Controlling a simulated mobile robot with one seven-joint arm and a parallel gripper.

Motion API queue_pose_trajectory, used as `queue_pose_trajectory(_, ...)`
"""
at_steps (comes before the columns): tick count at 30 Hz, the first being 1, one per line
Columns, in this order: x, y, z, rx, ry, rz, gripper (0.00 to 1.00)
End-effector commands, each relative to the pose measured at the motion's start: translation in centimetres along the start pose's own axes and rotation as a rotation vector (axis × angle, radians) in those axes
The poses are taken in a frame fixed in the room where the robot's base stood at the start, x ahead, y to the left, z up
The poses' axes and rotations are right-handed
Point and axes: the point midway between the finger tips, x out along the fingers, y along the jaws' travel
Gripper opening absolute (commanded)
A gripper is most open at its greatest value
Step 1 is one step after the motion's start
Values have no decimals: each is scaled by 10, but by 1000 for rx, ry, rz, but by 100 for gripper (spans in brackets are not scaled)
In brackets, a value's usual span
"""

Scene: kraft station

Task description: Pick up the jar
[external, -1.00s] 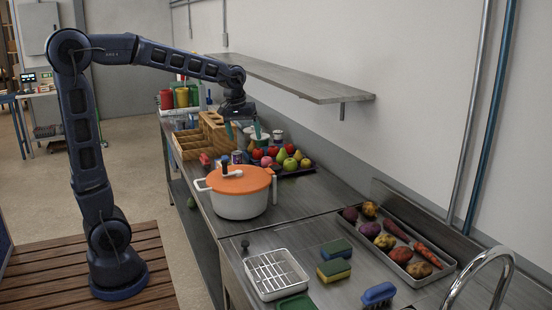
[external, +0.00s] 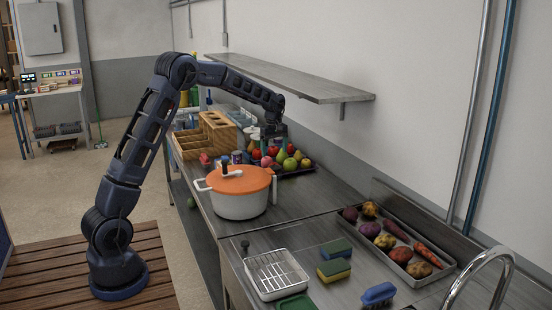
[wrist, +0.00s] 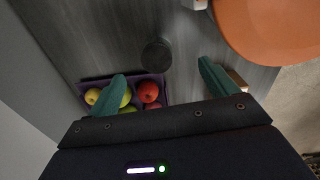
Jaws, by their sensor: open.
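In the wrist view a dark round top (wrist: 157,55), apparently the jar seen from above, stands on the grey counter. It lies ahead of my gripper (wrist: 160,85), roughly between the lines of its two spread teal fingers, which do not touch it. In the external view my gripper (external: 272,138) points down, open and empty, just above the fruit tray (external: 300,172). I cannot clearly pick out the jar in the external view; the pot or the gripper may hide it.
A white pot (external: 240,206) with an orange lid (external: 240,181) stands close by; its lid (wrist: 275,30) fills the wrist view's upper right. Apples and pears fill the tray. A wooden rack (external: 190,145) stands behind, and a shelf (external: 290,80) hangs on the wall.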

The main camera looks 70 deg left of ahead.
Motion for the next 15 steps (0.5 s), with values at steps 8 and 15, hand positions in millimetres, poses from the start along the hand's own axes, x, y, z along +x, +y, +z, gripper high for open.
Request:
queue_pose_trajectory(8,26,14,-21,-77,-2,-17,85)
queue_pose_trajectory(15,51,13,-21,-79,-4,-21,85)
